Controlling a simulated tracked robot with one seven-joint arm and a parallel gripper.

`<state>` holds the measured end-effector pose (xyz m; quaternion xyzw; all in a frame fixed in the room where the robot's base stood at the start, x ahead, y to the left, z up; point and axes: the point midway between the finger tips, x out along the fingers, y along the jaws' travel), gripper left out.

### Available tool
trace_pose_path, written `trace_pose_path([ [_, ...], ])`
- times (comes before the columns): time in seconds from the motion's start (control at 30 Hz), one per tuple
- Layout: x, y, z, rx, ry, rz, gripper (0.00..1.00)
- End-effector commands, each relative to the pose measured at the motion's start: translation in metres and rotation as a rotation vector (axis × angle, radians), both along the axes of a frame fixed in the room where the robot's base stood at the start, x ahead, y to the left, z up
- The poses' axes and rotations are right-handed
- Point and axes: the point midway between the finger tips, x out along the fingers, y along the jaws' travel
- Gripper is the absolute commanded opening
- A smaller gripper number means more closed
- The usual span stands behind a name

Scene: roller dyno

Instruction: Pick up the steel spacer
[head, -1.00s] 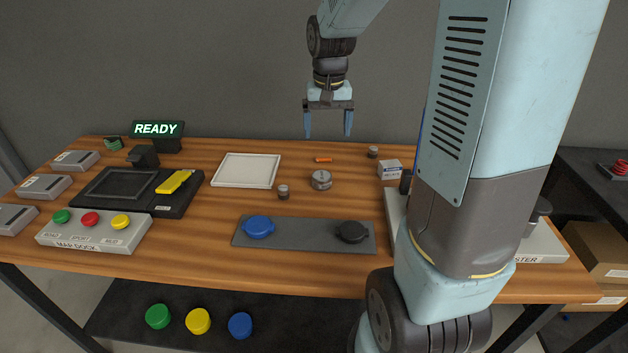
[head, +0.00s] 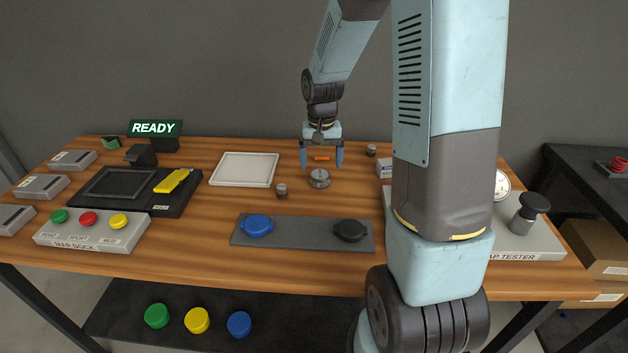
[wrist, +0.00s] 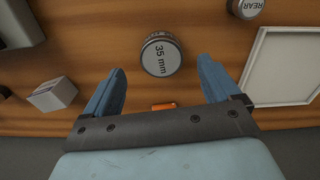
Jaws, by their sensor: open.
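The steel spacer (head: 320,178) is a short round metal cylinder standing on the wooden table, right of the white tray. In the wrist view its top (wrist: 161,54) reads "35 mm". My gripper (head: 321,160) points down, its blue fingers apart and empty, just above and behind the spacer in the head view. In the wrist view the spacer lies centred between the fingers, slightly beyond their tips. No contact shows.
An orange piece (wrist: 164,106) lies behind the spacer. Small metal cylinders stand left (head: 281,190) and back right (head: 371,150). A white tray (head: 245,181) is to the left, a white box (wrist: 53,93) to the right. A grey plate (head: 303,238) with blue and black caps lies in front.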

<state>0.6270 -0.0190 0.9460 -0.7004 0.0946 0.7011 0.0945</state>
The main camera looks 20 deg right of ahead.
Motion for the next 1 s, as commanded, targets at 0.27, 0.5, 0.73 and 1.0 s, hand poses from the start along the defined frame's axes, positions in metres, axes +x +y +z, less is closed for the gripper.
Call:
trace_pose_path([
  [0.27,0.003,0.001,-0.024,0.001,0.003,0.001,0.9],
  [0.5,0.005,0.002,-0.05,0.0,0.001,0.001,0.9],
  [0.73,0.005,0.002,-0.054,0.0,0.0,0.001,0.9],
  [1.0,0.005,0.002,-0.054,0.0,0.0,0.001,0.73],
])
